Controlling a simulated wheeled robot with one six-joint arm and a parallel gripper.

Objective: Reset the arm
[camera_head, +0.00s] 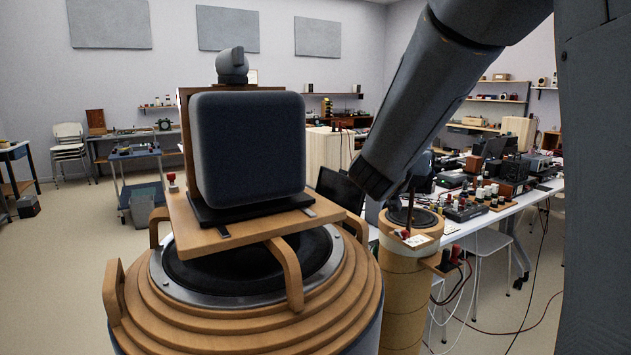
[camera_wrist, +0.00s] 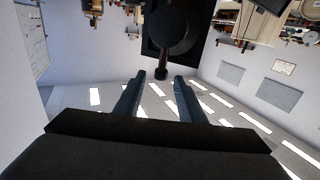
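My gripper (camera_wrist: 158,78) shows in the wrist view with its two dark fingers apart and a clear gap between them. Nothing is held between them. The wrist view is upside down, with ceiling lights low in the picture. In the head view my arm (camera_head: 437,85) slants down from the top right to the middle. My gripper cannot be made out there.
A dark speaker (camera_head: 248,150) stands on a wooden stand (camera_head: 215,238) over a large round driver (camera_head: 245,275). A tan column (camera_head: 405,290) stands right of it, near my arm's lower end. A cluttered white table (camera_head: 490,215) lies beyond.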

